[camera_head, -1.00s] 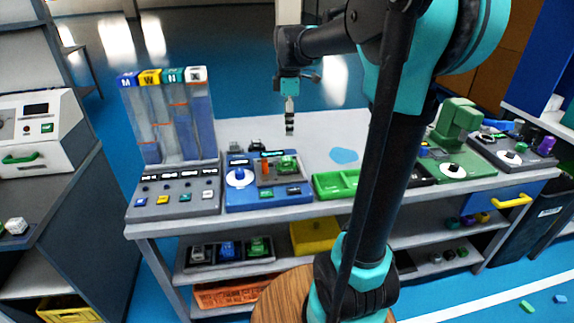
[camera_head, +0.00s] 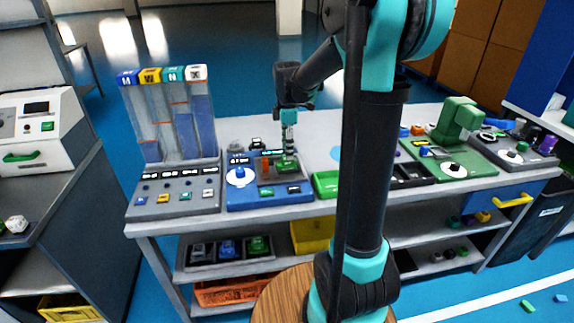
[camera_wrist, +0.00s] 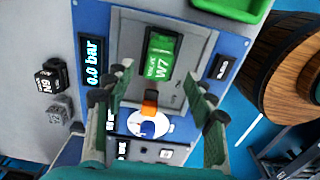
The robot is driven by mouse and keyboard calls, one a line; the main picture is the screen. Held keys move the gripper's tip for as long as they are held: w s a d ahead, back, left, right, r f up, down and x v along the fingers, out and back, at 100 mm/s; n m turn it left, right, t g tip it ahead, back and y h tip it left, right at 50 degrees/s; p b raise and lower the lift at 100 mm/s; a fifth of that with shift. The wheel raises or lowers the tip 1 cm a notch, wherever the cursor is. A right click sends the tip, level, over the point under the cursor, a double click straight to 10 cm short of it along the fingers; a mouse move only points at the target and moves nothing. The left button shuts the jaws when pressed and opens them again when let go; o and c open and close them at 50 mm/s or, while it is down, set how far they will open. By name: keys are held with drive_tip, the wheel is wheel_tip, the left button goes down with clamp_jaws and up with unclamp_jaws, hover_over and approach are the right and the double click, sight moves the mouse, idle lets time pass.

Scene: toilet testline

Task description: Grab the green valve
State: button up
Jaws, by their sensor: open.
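The green valve (camera_wrist: 160,55), marked W7, lies on a grey plate (camera_wrist: 185,75) set in a blue test panel (camera_wrist: 240,45). In the head view the valve (camera_head: 286,166) is small, at the right of the blue panel (camera_head: 240,195). My gripper (camera_wrist: 160,88) is open and empty, with one finger to each side of the valve's line in the wrist view. In the head view my gripper (camera_head: 289,152) hangs just above the valve. I cannot tell the exact gap between the fingertips and the valve.
An orange part (camera_wrist: 150,104) and a white dial (camera_wrist: 143,124) sit close to the valve. A black block (camera_wrist: 48,78) and a grey block (camera_wrist: 60,108) stand beside the panel. A green tray (camera_head: 326,184) lies to its right, and clear tubes (camera_head: 170,120) rise to its left.

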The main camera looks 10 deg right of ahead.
sight(287, 163)
drive_tip(key=shift+w+f, duration=0.1)
drive_tip(key=shift+f, duration=2.55)
drive_tip(key=shift+c, duration=0.6)
clamp_jaws()
